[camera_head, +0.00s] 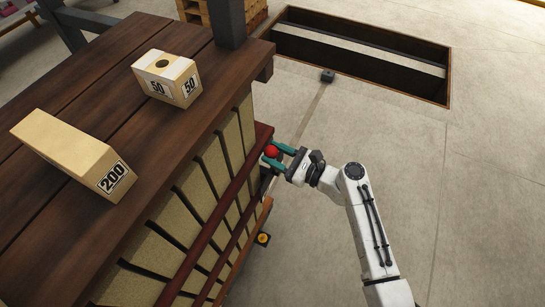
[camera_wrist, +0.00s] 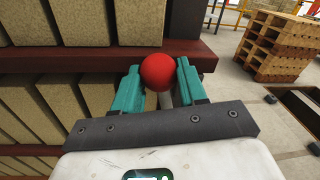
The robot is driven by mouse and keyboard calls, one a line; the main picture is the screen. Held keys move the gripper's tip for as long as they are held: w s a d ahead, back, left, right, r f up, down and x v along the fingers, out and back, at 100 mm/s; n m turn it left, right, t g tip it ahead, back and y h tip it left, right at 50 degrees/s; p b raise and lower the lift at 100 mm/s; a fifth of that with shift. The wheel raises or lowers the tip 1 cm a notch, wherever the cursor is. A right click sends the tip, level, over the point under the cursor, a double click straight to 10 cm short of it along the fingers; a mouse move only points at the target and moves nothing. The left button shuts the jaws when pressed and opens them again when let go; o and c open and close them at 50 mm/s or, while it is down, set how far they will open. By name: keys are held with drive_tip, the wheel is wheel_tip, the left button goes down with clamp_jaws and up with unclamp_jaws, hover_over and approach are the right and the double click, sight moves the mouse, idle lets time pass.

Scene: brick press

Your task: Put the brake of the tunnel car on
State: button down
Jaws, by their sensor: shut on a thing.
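The tunnel car (camera_head: 235,190) stands at the left with dark red rails and a load of tan bricks. A red ball knob on a pale lever, the brake (camera_head: 271,151), sticks out at the car's side near its far end. My gripper (camera_head: 275,152) reaches it from the right, with teal fingers on both sides of the knob. In the wrist view the red knob of the brake (camera_wrist: 158,71) sits between the two fingers of my gripper (camera_wrist: 161,84), which is shut on it. The lower part of the lever is hidden behind the gripper body.
Two labelled blocks, one marked 200 (camera_head: 75,150) and one marked 50 (camera_head: 168,78), lie on the wooden top (camera_head: 85,75). A dark floor pit (camera_head: 350,60) lies at the back. Pallets (camera_wrist: 277,45) stand at the right in the wrist view. Floor to the right is clear.

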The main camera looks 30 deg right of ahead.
drive_tip(key=w+d+m+p, duration=0.2)
drive_tip(key=w+d+m, duration=0.5)
drive_tip(key=d, duration=0.2)
drive_tip(key=shift+d+f+g, duration=0.35)
drive_tip(key=shift+f+g, duration=0.05)
drive_tip(key=c, duration=0.6)
unclamp_jaws()
drive_tip(key=shift+w, duration=0.1)
drive_tip(key=v, duration=1.1)
drive_tip(key=shift+w+f, duration=0.1)
